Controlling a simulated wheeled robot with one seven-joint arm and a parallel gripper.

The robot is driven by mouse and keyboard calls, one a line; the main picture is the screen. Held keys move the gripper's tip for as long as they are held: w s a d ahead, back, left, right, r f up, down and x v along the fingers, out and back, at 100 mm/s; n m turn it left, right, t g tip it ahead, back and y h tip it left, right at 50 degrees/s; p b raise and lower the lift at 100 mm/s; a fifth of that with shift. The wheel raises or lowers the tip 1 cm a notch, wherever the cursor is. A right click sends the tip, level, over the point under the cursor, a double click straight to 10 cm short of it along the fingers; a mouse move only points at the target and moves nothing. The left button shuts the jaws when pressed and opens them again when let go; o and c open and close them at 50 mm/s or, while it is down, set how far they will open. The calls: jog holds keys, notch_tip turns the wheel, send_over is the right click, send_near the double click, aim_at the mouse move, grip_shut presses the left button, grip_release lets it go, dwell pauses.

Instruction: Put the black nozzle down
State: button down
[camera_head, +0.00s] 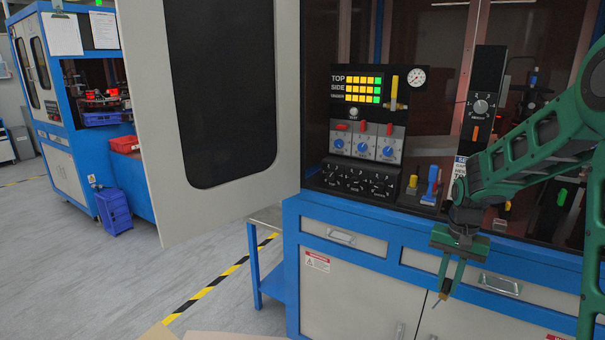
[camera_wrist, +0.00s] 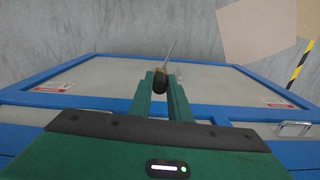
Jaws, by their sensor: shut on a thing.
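My gripper (camera_head: 449,280) hangs in front of the blue and white machine cabinet, below its top edge, with the fingers pointing down. In the wrist view my gripper (camera_wrist: 161,77) is shut on the black nozzle (camera_wrist: 160,84). The nozzle has a dark body between the fingertips, a brownish part, and a thin grey tip that sticks out beyond them. The nozzle is in the air, apart from the cabinet and floor as far as I can see.
The cabinet (camera_head: 345,282) has drawers and doors with handles. On its top stand a control panel (camera_head: 367,130), a dark panel with a knob (camera_head: 482,107) and a blue-handled part (camera_head: 432,182). A large open door (camera_head: 285,120) stands at the left. Grey floor (camera_head: 215,265) lies beyond it.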

jog(key=w+a+f+n, duration=0.2)
jog(key=a+f+n, duration=0.5)
jog(key=f, duration=0.7)
jog(key=shift+a, duration=0.7)
jog(key=shift+s, duration=0.1)
